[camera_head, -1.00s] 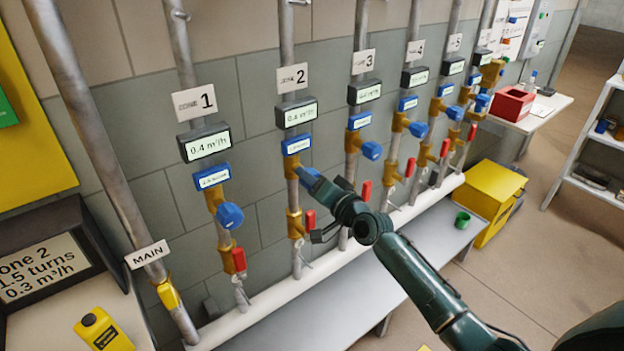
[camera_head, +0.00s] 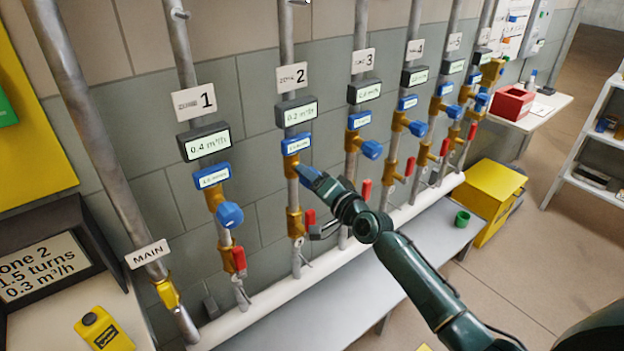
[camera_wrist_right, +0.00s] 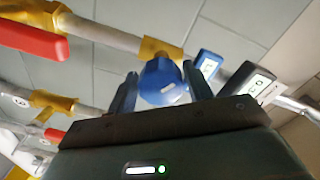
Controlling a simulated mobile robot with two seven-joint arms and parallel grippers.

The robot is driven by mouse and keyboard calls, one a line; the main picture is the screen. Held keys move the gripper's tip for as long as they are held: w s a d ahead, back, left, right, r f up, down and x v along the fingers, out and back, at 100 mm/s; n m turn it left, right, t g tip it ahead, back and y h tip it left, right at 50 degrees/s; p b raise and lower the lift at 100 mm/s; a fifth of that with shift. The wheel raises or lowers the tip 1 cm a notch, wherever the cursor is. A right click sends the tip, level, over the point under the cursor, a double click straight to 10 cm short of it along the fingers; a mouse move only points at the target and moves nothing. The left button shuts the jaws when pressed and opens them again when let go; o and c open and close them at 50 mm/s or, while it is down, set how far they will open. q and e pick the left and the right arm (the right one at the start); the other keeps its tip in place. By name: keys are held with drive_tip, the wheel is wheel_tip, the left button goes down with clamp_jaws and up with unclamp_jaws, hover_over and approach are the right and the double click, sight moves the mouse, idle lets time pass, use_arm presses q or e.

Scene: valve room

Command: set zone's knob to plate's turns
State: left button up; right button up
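The zone 2 knob (camera_head: 306,175) is blue and sits on a brass valve of the pipe under the "ZONE 2" sign (camera_head: 292,77); my right gripper partly hides it. In the right wrist view the knob (camera_wrist_right: 163,82) lies between both fingers of my right gripper (camera_wrist_right: 160,92), which appear closed against its sides. The zone 2 flow display (camera_head: 297,112) reads about 0.2 m³/h. The small blue turns display (camera_head: 297,143) below it is too small to read. The plate (camera_head: 38,268) at left shows "one 2", "1.5 turns", "0.3 m³/h", its left edge cut off. My left gripper is out of view.
Zone 1's pipe with its blue knob (camera_head: 230,215) and red lever (camera_head: 239,258) stands left; zone 3's knob (camera_head: 372,149) is close on the right. A grey bench (camera_head: 345,305) runs below.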

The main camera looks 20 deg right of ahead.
drive_tip(key=shift+o, duration=1.1)
drive_tip(key=v, duration=1.3)
drive_tip(key=shift+s, duration=0.1)
use_arm(q)
drive_tip(key=p, duration=0.1)
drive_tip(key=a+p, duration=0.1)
drive_tip(key=p, duration=0.1)
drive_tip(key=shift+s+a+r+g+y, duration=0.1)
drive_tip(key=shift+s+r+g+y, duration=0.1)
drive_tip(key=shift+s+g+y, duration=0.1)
use_arm(e)
drive_tip(key=s+a+f+n+g+h, duration=0.1)
drive_tip(key=s+a+f+n+g, duration=0.2)
drive_tip(key=s+f, duration=0.5)
drive_tip(key=s+a+f+n+g+h, duration=0.1)
drive_tip(key=s+a+f+n+g, duration=0.2)
drive_tip(key=s, duration=1)
drive_tip(key=a+f+n, duration=0.3)
drive_tip(key=f+n, duration=0.1)
drive_tip(key=f, duration=0.1)
drive_tip(key=shift+s+n, duration=0.15)
drive_tip(key=shift+n, duration=0.15)
